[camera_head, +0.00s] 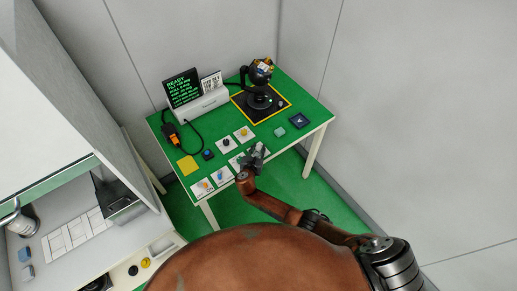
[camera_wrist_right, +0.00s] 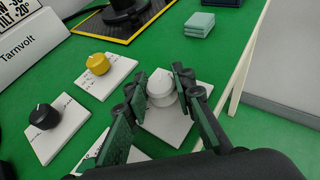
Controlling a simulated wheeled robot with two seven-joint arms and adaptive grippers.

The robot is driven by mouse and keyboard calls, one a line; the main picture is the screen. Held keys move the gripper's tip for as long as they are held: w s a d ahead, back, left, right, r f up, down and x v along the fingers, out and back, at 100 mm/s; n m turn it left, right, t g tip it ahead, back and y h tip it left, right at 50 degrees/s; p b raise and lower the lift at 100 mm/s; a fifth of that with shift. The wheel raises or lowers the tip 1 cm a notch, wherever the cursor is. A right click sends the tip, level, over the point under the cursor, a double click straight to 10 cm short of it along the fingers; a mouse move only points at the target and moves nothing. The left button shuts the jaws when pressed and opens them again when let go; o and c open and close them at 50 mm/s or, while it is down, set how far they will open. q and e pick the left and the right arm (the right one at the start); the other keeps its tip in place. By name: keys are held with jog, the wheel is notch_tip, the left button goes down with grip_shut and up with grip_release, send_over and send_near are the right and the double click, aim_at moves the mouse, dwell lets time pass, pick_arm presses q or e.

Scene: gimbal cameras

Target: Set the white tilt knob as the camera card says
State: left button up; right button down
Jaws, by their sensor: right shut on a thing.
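The white tilt knob (camera_wrist_right: 162,90) stands on a white plate (camera_wrist_right: 168,122) near the green table's front edge. In the wrist view my right gripper (camera_wrist_right: 161,77) has one finger on each side of the knob and is shut on it. In the head view the right gripper (camera_head: 255,154) covers most of that knob. The camera card (camera_head: 211,83) stands at the back of the table; in the wrist view the card (camera_wrist_right: 15,12) is cut off, with "ILT -20°" readable. The gimbal camera (camera_head: 261,74) stands on a black, yellow-edged pad. My left gripper is not in view.
A yellow knob (camera_wrist_right: 98,63) and a black knob (camera_wrist_right: 44,116) stand on plates left of the white one. A black screen (camera_head: 183,88) with green text stands at the back left. Teal pads (camera_wrist_right: 199,25) lie behind the knob. A yellow sheet (camera_head: 188,165) lies at the left.

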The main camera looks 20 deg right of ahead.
jog(key=c, duration=1.6)
grip_release()
jog(key=v, duration=1.2)
